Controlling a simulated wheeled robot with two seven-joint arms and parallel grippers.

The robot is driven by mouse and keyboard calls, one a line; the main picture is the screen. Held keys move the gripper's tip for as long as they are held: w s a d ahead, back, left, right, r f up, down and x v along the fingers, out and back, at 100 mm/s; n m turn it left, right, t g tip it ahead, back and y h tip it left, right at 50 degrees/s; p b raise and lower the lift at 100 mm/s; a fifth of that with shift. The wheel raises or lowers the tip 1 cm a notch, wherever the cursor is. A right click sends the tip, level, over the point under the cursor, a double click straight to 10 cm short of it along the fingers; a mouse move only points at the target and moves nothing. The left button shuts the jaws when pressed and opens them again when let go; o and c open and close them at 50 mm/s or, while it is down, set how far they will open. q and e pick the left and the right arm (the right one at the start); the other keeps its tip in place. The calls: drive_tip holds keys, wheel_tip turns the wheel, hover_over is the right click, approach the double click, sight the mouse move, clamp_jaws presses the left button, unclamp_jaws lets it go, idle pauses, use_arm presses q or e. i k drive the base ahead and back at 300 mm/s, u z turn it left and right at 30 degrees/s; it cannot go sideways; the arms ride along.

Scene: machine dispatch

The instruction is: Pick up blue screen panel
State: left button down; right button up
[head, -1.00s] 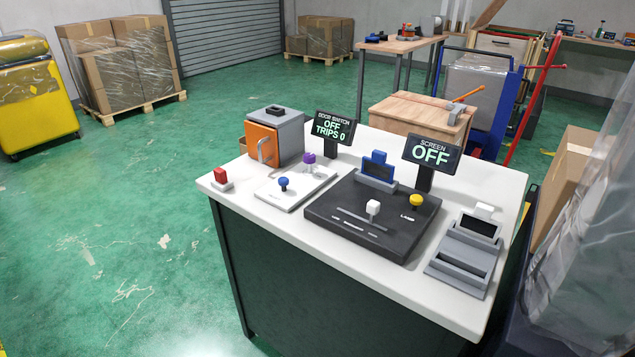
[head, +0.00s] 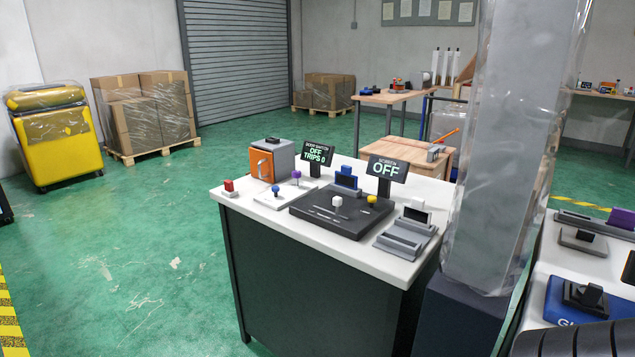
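The blue screen panel (head: 346,181) stands upright in a grey holder at the back of a black control board (head: 322,221). It has a dark face, and its lower part is hidden by the holder. The board lies on a white-topped table (head: 372,265) ahead of me. A white knob and a yellow knob stick up from the board in front of the panel. Neither of my grippers shows in the head view, and nothing touches the panel.
The SCREEN sign (head: 387,169) reads OFF, just right of the panel. An orange-fronted box (head: 270,163) stands left on the table, a grey dock (head: 405,236) right. A plastic-wrapped column (head: 500,150) rises close on the right, beside another white table (head: 545,255).

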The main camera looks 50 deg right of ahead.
sight(344, 177)
drive_tip(key=u, duration=0.15)
drive_tip(key=i, duration=1.9)
drive_tip(key=z, duration=0.8)
drive_tip(key=i, duration=1.35)
drive_tip(key=z, duration=1.3)
